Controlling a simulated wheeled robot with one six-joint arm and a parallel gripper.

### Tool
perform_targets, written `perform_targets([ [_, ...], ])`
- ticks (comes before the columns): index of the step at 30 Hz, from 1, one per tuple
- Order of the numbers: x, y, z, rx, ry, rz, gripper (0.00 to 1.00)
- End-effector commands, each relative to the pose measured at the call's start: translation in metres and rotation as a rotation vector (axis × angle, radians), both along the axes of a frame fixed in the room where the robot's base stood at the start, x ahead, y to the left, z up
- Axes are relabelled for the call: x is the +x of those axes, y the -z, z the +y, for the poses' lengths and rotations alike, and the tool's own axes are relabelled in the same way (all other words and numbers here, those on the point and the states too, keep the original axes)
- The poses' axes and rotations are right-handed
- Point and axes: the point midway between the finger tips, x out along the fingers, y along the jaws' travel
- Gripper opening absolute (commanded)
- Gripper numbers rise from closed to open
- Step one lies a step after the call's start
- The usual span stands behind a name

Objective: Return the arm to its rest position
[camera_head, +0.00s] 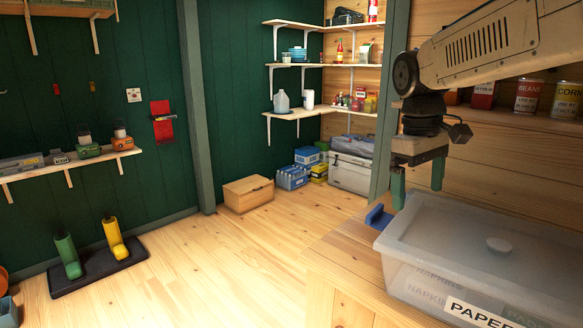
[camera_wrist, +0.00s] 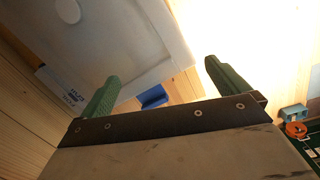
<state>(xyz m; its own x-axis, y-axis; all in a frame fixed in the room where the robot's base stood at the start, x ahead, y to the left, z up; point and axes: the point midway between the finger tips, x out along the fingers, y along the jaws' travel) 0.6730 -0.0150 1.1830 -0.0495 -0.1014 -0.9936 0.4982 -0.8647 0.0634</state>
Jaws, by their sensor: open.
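In the wrist view my gripper (camera_wrist: 165,90) also shows open and empty. My arm reaches in from the upper right of the head view, with the wrist bent downward.
A translucent bin (camera_head: 400,262) with a closed lid (camera_head: 450,225) and a "PAPER" label stands on a wooden counter (camera_head: 345,262). A blue object (camera_head: 378,215) lies beside it. Shelved cans (camera_head: 527,96) stand behind my arm. The floor (camera_head: 200,270) at left is mostly clear.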

Motion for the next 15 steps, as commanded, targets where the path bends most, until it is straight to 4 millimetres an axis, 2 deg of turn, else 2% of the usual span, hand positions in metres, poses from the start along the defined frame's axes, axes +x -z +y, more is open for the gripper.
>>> perform_targets([
  [1, -0.025, -0.003, -0.004, 0.008, 0.039, -0.021, 1.0],
  [7, -0.112, 0.008, -0.013, 0.039, 0.203, -0.084, 1.0],
  [12, -0.18, 0.033, -0.017, 0.071, 0.342, -0.135, 1.0],
  [15, -0.212, 0.052, -0.018, 0.087, 0.412, -0.157, 1.0],
])
